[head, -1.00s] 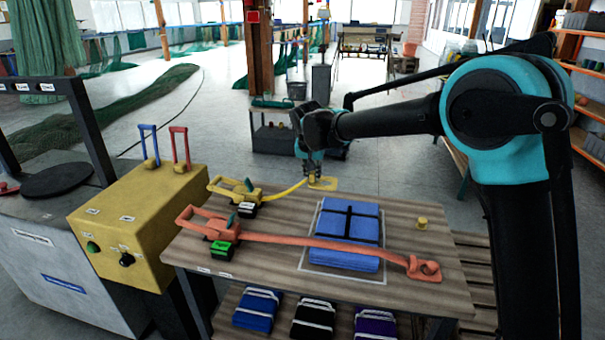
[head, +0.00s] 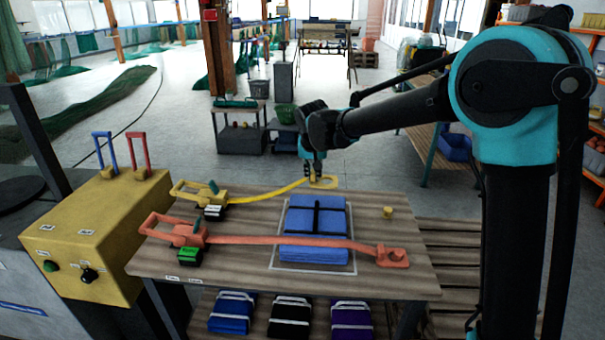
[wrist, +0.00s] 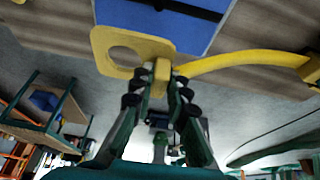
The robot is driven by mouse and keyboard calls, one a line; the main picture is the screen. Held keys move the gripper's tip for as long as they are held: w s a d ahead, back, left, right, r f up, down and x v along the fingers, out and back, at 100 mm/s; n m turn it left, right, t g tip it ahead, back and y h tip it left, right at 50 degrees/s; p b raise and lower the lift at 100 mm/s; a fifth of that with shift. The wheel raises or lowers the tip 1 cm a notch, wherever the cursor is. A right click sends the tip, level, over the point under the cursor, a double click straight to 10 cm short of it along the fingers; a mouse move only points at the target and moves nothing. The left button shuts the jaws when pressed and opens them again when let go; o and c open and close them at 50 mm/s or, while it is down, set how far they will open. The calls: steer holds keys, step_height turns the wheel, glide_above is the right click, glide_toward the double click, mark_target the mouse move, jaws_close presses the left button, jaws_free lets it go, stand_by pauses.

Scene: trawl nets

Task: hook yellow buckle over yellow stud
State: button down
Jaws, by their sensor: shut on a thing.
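The yellow buckle (head: 325,182) is a flat yellow plate with a round hole, at the end of a yellow strap (head: 270,193). My gripper (head: 313,178) is shut on it at the table's far edge. In the wrist view the fingertips (wrist: 166,82) close on the buckle's raised block, and the buckle plate (wrist: 125,50) with its hole shows beside them. The strap runs to a yellow ratchet (head: 200,193) at the table's left. The yellow stud (head: 388,212) stands upright and bare on the table's right, apart from the buckle.
The tabletop around the yellow stud is clear.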

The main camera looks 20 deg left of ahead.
steer(key=w+d, duration=0.3)
steer(key=d, duration=0.7)
steer(key=w+d, duration=0.3)
steer(key=d, duration=0.8)
steer(key=shift+d+f, duration=0.15)
steer(key=shift+f, duration=6.1)
steer(key=c, duration=1.4)
jaws_free()
steer(key=shift+r, duration=0.15)
